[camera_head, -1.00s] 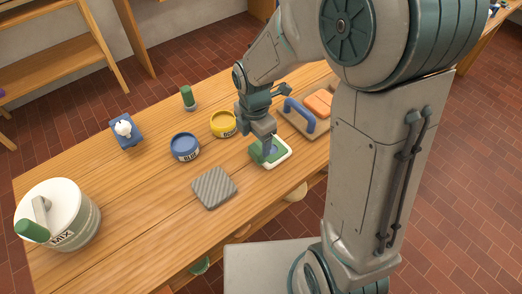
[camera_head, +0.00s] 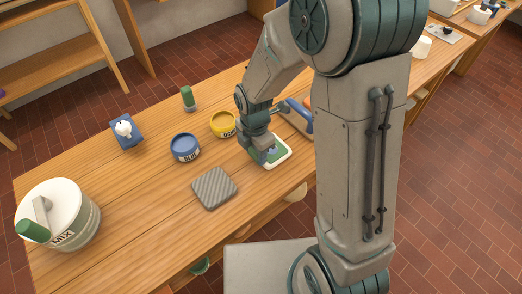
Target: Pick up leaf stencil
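A small white-edged square with a green face (camera_head: 283,153), which looks like the leaf stencil, lies on the wooden table near its front edge. Any leaf shape on it is too small to make out. My gripper (camera_head: 262,158) is right over its left part and hides that side. The fingers are low, at or just above the square. I cannot tell whether they touch it or how far apart they are.
A grey ribbed square (camera_head: 214,187) lies to the left in front. A blue jar (camera_head: 185,147), a yellow jar (camera_head: 222,124) and a green-topped bottle (camera_head: 188,98) stand behind. A white bucket (camera_head: 60,213) is far left. A blue-handled tool (camera_head: 299,112) is partly hidden behind my arm.

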